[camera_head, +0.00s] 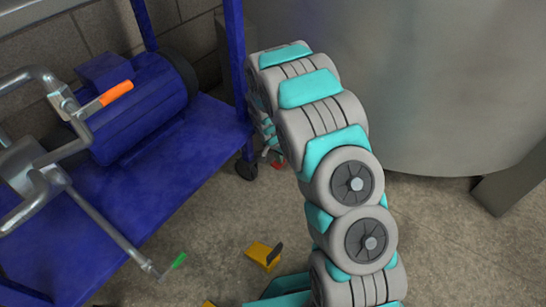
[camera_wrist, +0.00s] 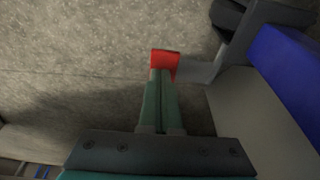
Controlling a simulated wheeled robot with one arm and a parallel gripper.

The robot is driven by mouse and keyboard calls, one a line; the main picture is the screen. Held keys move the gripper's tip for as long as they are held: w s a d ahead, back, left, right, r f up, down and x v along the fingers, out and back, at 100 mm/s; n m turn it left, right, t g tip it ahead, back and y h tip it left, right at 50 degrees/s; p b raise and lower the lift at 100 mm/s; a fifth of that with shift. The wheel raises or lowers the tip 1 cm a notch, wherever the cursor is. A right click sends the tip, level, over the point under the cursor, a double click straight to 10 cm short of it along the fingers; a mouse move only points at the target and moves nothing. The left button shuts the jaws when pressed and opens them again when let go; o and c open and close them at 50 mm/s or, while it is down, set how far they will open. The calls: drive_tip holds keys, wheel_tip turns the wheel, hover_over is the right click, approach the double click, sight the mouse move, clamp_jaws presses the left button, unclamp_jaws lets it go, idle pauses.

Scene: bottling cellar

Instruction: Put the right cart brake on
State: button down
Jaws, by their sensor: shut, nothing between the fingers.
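The blue cart (camera_head: 190,150) stands at the left in the head view, with a dark caster wheel (camera_head: 246,168) at its near right corner. In the wrist view a red pedal (camera_wrist: 165,60) sits on a grey arm (camera_wrist: 197,72) beside the dark wheel (camera_wrist: 230,18). My gripper (camera_wrist: 161,76) is shut and empty, its fingertips right at the red pedal; I cannot tell whether they touch it. In the head view a small red patch (camera_head: 277,163) shows beside the caster; my arm hides most of the gripper there.
The cart carries a blue motor (camera_head: 135,105) and metal pipes with an orange-handled lever (camera_head: 116,93) and a green-tipped one (camera_head: 179,260). A yellow piece (camera_head: 263,255) lies on the floor. A large steel tank (camera_head: 420,80) stands behind my arm. The floor at the right is open.

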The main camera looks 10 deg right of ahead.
drive_tip(key=shift+f, duration=0.25)
drive_tip(key=shift+r+p, duration=0.6)
drive_tip(key=shift+r, duration=2.4)
